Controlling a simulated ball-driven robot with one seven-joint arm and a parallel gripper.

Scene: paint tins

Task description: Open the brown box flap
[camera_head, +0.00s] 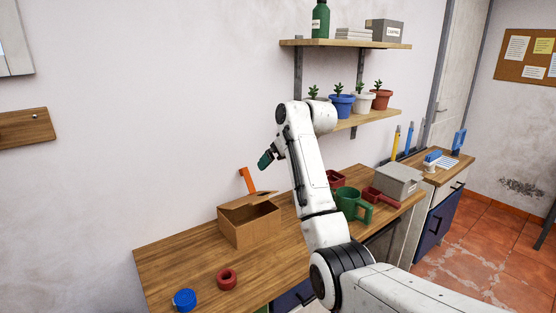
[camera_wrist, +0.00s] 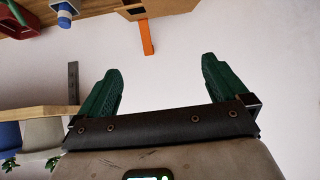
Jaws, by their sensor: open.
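The brown box (camera_head: 244,232) stands on the wooden table in the head view. Its brown flap (camera_head: 243,200) shows at the top and looks tilted over a shaded opening; I cannot tell how far it is open. An orange upright piece (camera_head: 245,179) rises at the back of the box. It also shows in the wrist view (camera_wrist: 147,38), below the box edge (camera_wrist: 150,9). My gripper (camera_head: 265,161) is in the air above and a little right of the box, touching nothing. In the wrist view its green fingers (camera_wrist: 160,85) are wide apart and empty.
A blue round thing (camera_head: 184,299) and a red ring-shaped thing (camera_head: 227,279) lie at the table's front left. A green mug (camera_head: 349,203), red containers (camera_head: 378,196) and a grey box (camera_head: 398,181) stand to the right. Shelves with potted plants (camera_head: 341,104) hang above.

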